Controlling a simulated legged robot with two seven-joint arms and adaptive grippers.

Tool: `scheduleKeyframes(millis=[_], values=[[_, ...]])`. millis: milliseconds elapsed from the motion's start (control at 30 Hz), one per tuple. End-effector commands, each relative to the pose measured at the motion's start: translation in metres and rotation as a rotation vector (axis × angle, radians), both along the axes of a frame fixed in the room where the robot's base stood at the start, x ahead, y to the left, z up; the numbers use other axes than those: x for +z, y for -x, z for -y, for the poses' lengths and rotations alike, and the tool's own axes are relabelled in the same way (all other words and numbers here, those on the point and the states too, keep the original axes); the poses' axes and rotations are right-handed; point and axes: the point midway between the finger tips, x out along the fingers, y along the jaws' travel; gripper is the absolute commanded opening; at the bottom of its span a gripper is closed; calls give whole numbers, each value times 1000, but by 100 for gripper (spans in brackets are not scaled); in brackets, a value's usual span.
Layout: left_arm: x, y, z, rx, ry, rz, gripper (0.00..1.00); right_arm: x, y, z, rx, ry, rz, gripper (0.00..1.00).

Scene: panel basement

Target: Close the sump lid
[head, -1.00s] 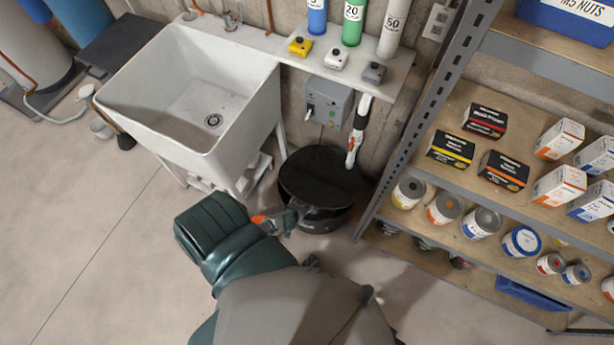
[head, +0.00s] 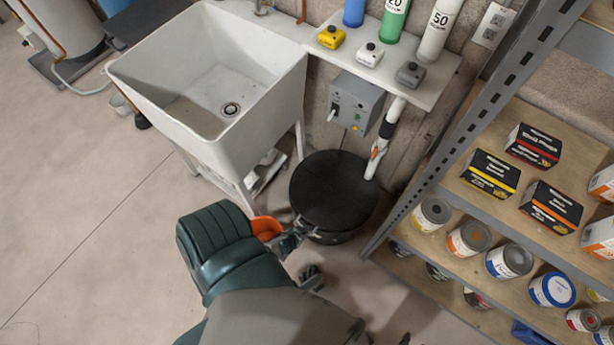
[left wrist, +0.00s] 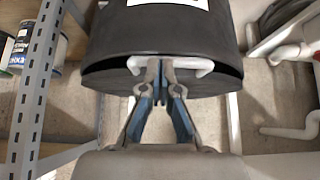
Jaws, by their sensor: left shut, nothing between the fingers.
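The sump is a round black tub on the floor between the sink and the shelf. Its dark round lid (head: 333,188) lies across the top, nearly level, with the tub's wall (head: 330,237) showing below its front edge. I cannot tell whether the lid sits fully down. My left gripper (head: 300,229) is at the front edge of the sump. Its fingertips (left wrist: 160,88) are shut and empty, in front of the bar.
A white sink (head: 205,85) stands left of the sump. A grey metal shelf (head: 470,135) with boxes and cans stands close on the right. A grey control box (head: 357,103) and white pipe (head: 385,142) are behind. The floor at left (head: 90,220) is clear.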

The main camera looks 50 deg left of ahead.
Motion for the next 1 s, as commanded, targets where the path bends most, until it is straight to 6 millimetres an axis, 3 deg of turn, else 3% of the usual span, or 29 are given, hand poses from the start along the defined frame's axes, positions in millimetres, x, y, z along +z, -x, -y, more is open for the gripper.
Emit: scheduleKeyframes(millis=[200,400,667,1000], values=[[-25,5,2,1,-2,-4,0,16,-51,-17,13,-76,295,40],[-37,6,5,1,-3,-5,0,38,-77,-26,19,-128,488,40],[-46,6,7,0,10,-6,0,53,-88,-35,23,-149,593,40],[-49,6,7,3,13,-10,0,53,-89,-34,20,-157,601,40]])
